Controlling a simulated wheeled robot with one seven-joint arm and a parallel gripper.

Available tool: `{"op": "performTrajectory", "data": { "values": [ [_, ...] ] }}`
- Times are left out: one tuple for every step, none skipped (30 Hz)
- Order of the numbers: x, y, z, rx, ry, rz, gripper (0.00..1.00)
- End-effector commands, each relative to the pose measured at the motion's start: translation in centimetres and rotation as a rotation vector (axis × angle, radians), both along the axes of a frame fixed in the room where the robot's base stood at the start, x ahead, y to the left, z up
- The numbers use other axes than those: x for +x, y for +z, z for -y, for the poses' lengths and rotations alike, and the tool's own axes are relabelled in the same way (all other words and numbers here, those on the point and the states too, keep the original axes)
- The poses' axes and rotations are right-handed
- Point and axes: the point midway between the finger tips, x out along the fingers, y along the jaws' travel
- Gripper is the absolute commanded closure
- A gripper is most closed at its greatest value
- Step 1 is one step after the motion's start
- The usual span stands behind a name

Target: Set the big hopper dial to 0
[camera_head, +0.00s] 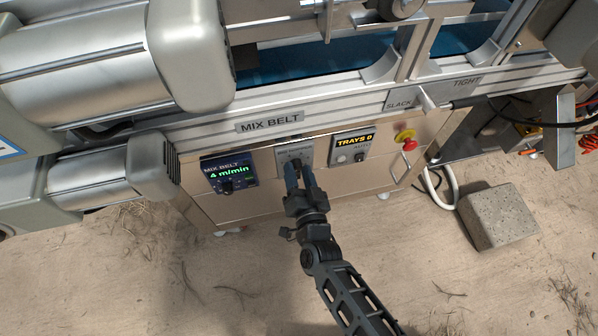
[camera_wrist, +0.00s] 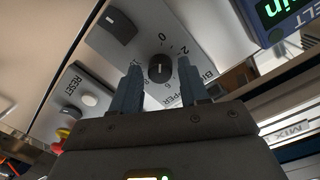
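The big hopper dial is a round black knob (camera_wrist: 161,68) on a grey plate in the wrist view. A pale mark on it runs roughly up and down in the picture; which end points is hard to tell. A printed 0 (camera_wrist: 163,36) stands above the knob, with a 2 to its right and a 6 below. My gripper (camera_wrist: 158,68) is open, with one finger on each side of the knob; contact is not visible. In the head view, my gripper (camera_head: 299,167) reaches the grey dial plate (camera_head: 293,150) and mostly hides the knob.
Left of the plate is a mix belt display (camera_head: 229,173) reading 4 m/min, with its own knob. Right are a TRAYS 0 panel (camera_head: 352,146) and a red emergency button (camera_head: 406,139). The wrist view also shows a black switch (camera_wrist: 118,22) and a RESET button (camera_wrist: 90,100).

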Motion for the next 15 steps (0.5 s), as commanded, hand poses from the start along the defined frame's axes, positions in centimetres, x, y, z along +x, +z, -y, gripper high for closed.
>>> {"op": "performTrajectory", "data": {
  "values": [
    [0.0, 0.0, 0.0, 0.000, -0.001, 0.001, 0.51],
    [0.0, 0.0, 0.0, 0.000, -0.001, 0.001, 0.48],
    [0.0, 0.1, 0.0, 0.001, -0.001, 0.001, 0.45],
    [0.0, 0.1, 0.0, 0.001, -0.001, 0.001, 0.45],
    [0.0, 0.1, 0.0, 0.001, -0.001, 0.001, 0.45],
    [0.1, 0.1, 0.0, 0.001, -0.001, 0.001, 0.45],
    [0.1, 0.1, 0.0, 0.001, -0.001, 0.001, 0.45],
    [0.1, 0.1, 0.0, 0.001, -0.001, 0.001, 0.45],
    [0.0, 0.1, 0.0, 0.001, -0.001, 0.001, 0.45],
    [0.0, 0.1, 0.0, 0.001, -0.001, 0.001, 0.45],
    [-0.1, 0.1, 0.1, 0.001, -0.001, 0.001, 0.45],
    [-0.4, 0.1, 0.1, 0.001, -0.001, 0.000, 0.45],
    [-0.6, 0.1, 0.2, 0.002, -0.002, 0.000, 0.45],
    [-0.9, 0.1, 0.3, 0.002, -0.002, 0.000, 0.45],
    [-1.4, 0.2, 0.4, 0.002, -0.002, 0.000, 0.45]
  ]
}}
